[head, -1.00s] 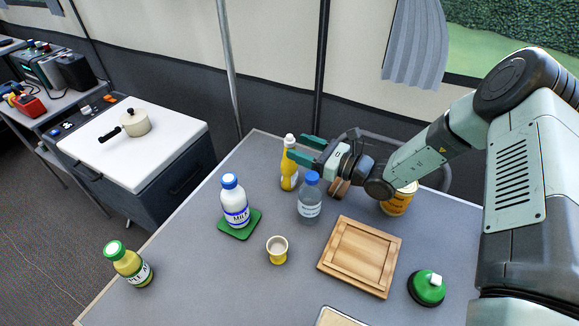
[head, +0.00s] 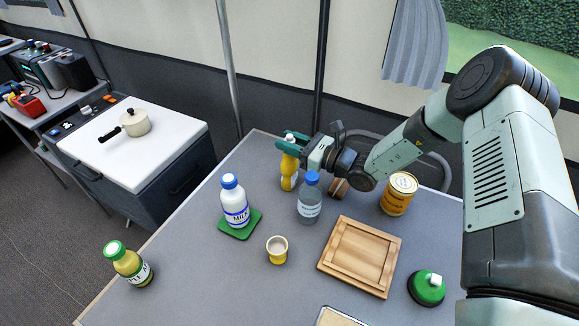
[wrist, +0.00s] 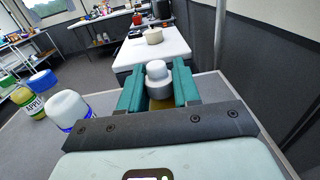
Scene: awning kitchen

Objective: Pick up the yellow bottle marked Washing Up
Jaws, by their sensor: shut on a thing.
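The yellow bottle (head: 289,178) with a white cap stands upright near the back edge of the table in the head view. My gripper (head: 288,142) is shut on it just below the cap, with the green fingers on either side. In the wrist view, the bottle's pale cap (wrist: 157,75) shows between the two fingers of my gripper (wrist: 158,88). The bottle's body is mostly hidden there by the gripper. Its label is too small to read.
A clear water bottle (head: 310,199) stands close in front. A milk bottle (head: 235,204) on a green mat (head: 248,229), a cup (head: 277,250), a wooden board (head: 334,265), a can (head: 399,194) and an apple bottle (head: 130,264) share the table.

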